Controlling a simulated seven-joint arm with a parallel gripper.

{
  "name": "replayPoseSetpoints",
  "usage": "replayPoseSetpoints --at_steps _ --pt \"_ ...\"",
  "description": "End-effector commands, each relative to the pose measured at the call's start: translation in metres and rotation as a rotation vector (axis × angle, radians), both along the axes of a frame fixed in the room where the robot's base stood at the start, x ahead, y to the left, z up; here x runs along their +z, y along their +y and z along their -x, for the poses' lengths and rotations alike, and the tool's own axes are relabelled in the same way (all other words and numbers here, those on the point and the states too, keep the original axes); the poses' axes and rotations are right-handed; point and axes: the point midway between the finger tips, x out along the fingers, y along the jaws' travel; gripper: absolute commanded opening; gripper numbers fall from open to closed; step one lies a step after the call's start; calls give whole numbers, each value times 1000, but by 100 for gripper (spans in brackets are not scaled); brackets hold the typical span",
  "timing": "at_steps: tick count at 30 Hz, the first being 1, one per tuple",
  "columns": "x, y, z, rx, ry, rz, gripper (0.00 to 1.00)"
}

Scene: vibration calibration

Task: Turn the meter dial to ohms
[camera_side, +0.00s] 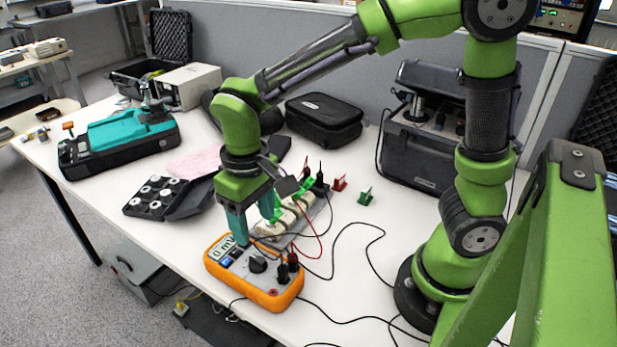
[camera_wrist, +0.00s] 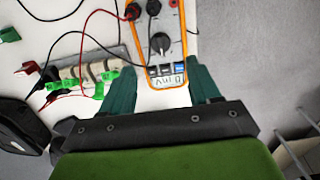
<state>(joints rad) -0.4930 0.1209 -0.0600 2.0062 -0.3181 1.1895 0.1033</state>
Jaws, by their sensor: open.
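The orange meter (camera_side: 271,297) lies face up near the table's front edge. Its display (camera_side: 223,247) reads about 0 mV. Its dark round dial (camera_side: 258,264) sits mid-face; I cannot read its pointer setting. The meter (camera_wrist: 184,45), dial (camera_wrist: 160,43) and display (camera_wrist: 166,81) also show in the wrist view. My gripper (camera_side: 254,230) is open and empty, pointing down over the meter's display end. In the wrist view its teal fingers (camera_wrist: 161,68) stand either side of the display end, with the dial beyond the tips. I cannot tell whether they touch the meter.
Red and black leads run from the meter's jacks (camera_side: 287,269). A block with pale cylinders and green clips (camera_side: 285,218) stands close behind the meter. Cables cross the table to the right. A tray of round parts (camera_side: 160,194) and a teal device (camera_side: 118,137) lie left.

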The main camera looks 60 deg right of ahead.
Motion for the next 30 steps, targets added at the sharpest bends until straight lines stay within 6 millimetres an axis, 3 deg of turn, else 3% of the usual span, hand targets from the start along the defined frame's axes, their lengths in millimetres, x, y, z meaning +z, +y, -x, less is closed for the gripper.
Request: replayPoseSetpoints --at_steps 3,10,23,28,30 --pt "29 0 -1 0 -5 -2 61" --pt "62 0 0 0 -2 -1 61" --pt "69 0 0 -1 0 0 63" --pt "68 -13 -6 -40 4 0 63" --pt "67 -17 -9 43 6 1 63"
